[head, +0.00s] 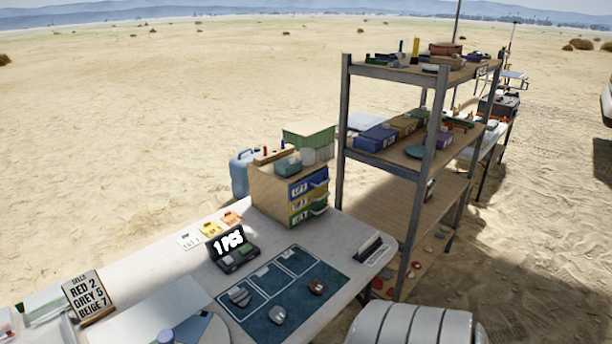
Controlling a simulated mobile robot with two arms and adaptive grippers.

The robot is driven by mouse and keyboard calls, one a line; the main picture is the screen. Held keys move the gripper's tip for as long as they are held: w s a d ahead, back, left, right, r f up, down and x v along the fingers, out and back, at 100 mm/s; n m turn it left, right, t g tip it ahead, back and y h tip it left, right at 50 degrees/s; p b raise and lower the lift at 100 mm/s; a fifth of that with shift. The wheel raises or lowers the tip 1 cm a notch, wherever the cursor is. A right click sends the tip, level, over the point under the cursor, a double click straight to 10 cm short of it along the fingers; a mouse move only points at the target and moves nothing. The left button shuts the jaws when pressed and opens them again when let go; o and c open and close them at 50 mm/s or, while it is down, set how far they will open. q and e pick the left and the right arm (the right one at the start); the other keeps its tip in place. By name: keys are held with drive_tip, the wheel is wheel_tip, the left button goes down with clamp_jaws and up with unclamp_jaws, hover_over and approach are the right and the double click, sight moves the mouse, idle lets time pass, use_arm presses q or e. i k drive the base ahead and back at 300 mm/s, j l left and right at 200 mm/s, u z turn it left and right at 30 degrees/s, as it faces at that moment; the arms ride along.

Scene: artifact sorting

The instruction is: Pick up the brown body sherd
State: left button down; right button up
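A small reddish-brown sherd (316,287) lies on the right part of the dark blue mat (290,299) on the white table. It looks like the brown body sherd, but its shape is too small to make out. Grey sherds lie on the same mat, one at the left (239,297) and one nearer the front (277,315). Neither of my grippers shows in the head view, and nothing touches the brown sherd.
A drawer box (280,190) is at the table's back, beside a loaded metal shelf (343,130). A sign (88,297) stands at the left.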

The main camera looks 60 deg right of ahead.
sight(316, 286)
drive_tip(key=j+z, duration=0.1)
drive_tip(key=z, duration=1.95)
drive_tip(key=l, duration=0.1)
